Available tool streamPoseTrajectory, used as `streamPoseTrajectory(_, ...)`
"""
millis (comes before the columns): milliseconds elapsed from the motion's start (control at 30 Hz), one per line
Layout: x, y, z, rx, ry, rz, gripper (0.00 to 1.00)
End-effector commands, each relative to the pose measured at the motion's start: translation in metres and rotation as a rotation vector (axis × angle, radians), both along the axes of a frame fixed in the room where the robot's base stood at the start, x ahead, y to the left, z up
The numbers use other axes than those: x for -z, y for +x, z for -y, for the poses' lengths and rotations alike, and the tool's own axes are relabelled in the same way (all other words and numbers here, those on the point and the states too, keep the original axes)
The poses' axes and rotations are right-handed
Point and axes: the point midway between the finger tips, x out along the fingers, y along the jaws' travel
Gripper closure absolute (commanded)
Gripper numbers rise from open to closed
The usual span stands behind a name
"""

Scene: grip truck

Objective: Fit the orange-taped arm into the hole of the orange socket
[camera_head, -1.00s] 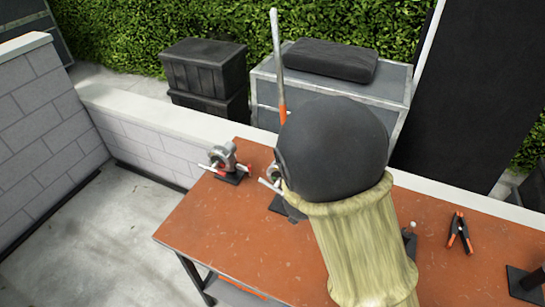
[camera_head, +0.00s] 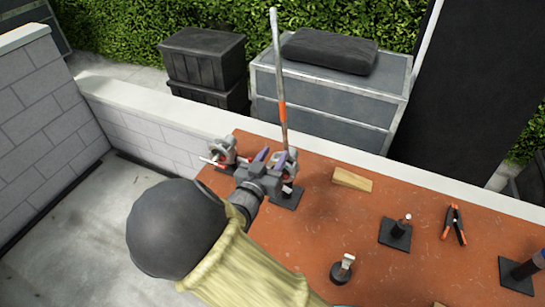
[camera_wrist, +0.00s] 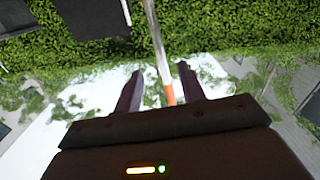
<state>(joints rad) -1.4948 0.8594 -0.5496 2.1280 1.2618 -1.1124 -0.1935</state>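The orange-taped arm (camera_head: 279,75) is a thin grey rod standing nearly upright at the back of the table, with an orange band low on it. Its lower end is hidden near my gripper. In the wrist view the rod (camera_wrist: 158,50) shows between my two fingers, its orange band near the palm edge. My gripper (camera_head: 271,155) is open, with purple fingers apart and a gap on each side of the rod. A grey clamp head (camera_head: 224,148) with reddish parts stands left of my gripper; another (camera_head: 291,166) stands just right. I cannot make out which holds the orange socket.
The orange-brown table (camera_head: 320,225) also bears a wooden wedge (camera_head: 352,180), black-based stands (camera_head: 395,233), and a black-and-orange spring clamp (camera_head: 454,225). A low wall (camera_head: 155,120) runs behind. The table's middle is fairly clear.

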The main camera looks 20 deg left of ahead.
Motion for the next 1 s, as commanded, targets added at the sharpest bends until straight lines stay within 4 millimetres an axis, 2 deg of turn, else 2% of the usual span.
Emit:
streamPoseTrajectory(267, 0.001, 0.014, 0.0, -0.002, 0.001, -0.001, 0.6)
streamPoseTrajectory(1000, 0.001, 0.075, 0.007, 0.003, 0.001, -0.001, 0.6)
